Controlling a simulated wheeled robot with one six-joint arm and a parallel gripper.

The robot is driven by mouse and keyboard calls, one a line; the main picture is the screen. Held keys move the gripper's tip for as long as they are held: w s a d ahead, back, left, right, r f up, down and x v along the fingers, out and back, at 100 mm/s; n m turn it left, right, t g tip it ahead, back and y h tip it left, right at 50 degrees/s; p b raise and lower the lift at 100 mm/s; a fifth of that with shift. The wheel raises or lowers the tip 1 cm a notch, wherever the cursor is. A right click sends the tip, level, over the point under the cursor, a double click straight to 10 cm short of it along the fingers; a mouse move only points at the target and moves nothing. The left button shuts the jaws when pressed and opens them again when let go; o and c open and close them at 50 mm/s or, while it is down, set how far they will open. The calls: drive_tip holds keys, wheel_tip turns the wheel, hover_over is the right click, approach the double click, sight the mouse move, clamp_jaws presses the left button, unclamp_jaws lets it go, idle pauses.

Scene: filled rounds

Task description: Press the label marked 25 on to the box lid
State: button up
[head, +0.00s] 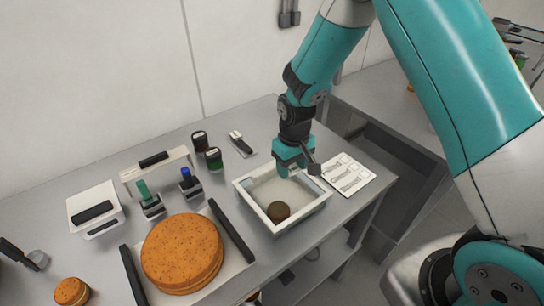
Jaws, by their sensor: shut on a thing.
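My gripper (294,170) is teal and points down over the back part of an open white tray (259,222). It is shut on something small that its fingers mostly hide. I cannot make out a 25 on anything. A white box (99,222) with a dark bar on its top stands at the left of the table, well away from my gripper. I cannot tell whether its top is the lid. A white card with small printed drawings (346,175) lies right of the tray, close to my gripper.
A brown round piece (279,211) sits in the tray. A large orange-brown round cake (182,253) lies on a board with dark handles. Green (144,191) and blue (187,178) capped items, dark jars (214,158) and a white frame with a dark handle (154,160) stand behind it.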

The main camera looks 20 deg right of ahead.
sight(282, 188)
drive_tip(key=shift+w+a+r+n, duration=0.1)
drive_tip(key=shift+a+r+n, duration=0.15)
drive_tip(key=shift+a, duration=0.35)
drive_tip(key=shift+w+a+r+n, duration=0.1)
drive_tip(key=shift+a+r+n, duration=0.15)
drive_tip(key=shift+a, duration=0.35)
drive_tip(key=shift+f+b, duration=2.05)
drive_tip(key=shift+f, duration=1.05)
drive_tip(key=shift+f+b, duration=0.35)
drive_tip(key=shift+f, duration=0.1)
drive_tip(key=o, duration=1.1)
drive_tip(key=shift+r, duration=0.1)
drive_tip(key=shift+s+r+p, duration=0.1)
drive_tip(key=shift+r+p, duration=2.5)
drive_tip(key=shift+r, duration=0.9)
drive_tip(key=shift+f, duration=0.1)
